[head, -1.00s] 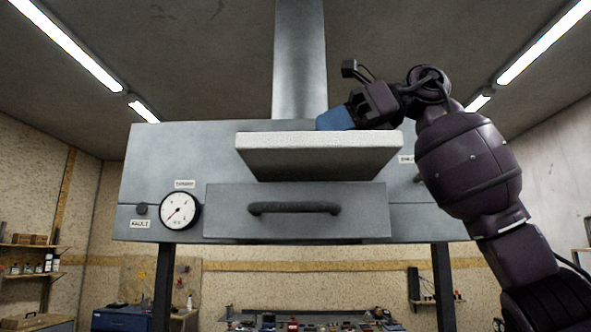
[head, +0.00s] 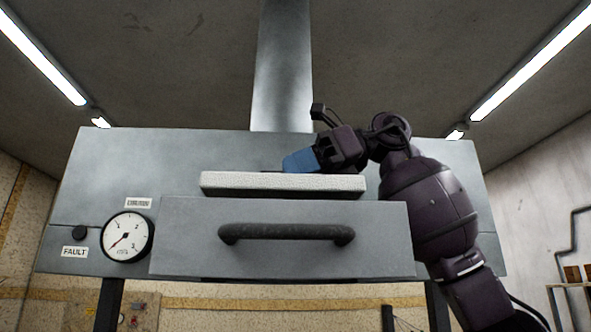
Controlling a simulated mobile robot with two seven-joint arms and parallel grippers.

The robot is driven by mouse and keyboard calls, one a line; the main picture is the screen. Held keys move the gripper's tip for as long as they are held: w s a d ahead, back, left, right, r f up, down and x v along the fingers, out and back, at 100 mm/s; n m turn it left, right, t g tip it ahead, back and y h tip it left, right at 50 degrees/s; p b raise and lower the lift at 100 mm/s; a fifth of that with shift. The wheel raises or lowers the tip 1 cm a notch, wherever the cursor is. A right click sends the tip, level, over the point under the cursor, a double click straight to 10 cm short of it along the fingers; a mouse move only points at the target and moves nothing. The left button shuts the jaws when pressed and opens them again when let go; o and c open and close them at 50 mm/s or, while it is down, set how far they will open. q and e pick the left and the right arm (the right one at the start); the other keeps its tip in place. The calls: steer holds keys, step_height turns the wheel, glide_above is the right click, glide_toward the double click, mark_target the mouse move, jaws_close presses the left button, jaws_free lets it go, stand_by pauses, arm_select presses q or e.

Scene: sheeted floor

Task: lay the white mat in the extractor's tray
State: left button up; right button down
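The white mat (head: 283,184) is a thick pale slab in the head view. It lies just above and behind the top edge of the grey drawer-like tray front (head: 285,262) of the extractor. Its lower part is hidden by that front, so I cannot tell whether it touches the tray floor. My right gripper (head: 300,161), with blue fingers, is at the mat's top, right of its middle. The fingers appear shut on the mat, but their tips are hidden. My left gripper is not in view.
The extractor's grey body (head: 100,180) fills the middle, with a duct (head: 281,70) rising from it. A dark bar handle (head: 287,233) sticks out from the tray front. A round gauge (head: 127,236) is at the left. Dark legs (head: 108,303) stand below.

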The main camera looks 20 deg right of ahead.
steer(key=shift+d+f+b, duration=0.15)
steer(key=shift+f+b, duration=0.45)
steer(key=shift+f, duration=0.2)
steer(key=shift+f+b, duration=0.85)
steer(key=shift+f, duration=0.5)
step_height(320, 180, down, 2)
steer(key=shift+b, duration=0.6)
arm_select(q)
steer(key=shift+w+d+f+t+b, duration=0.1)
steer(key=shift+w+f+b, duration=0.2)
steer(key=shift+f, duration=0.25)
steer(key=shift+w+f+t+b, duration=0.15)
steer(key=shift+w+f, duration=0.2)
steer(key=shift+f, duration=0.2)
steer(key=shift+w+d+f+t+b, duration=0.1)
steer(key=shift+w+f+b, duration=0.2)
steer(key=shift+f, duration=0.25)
arm_select(e)
steer(key=shift+f, duration=1.15)
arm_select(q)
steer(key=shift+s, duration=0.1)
arm_select(e)
steer(key=c, duration=0.9)
jaws_free()
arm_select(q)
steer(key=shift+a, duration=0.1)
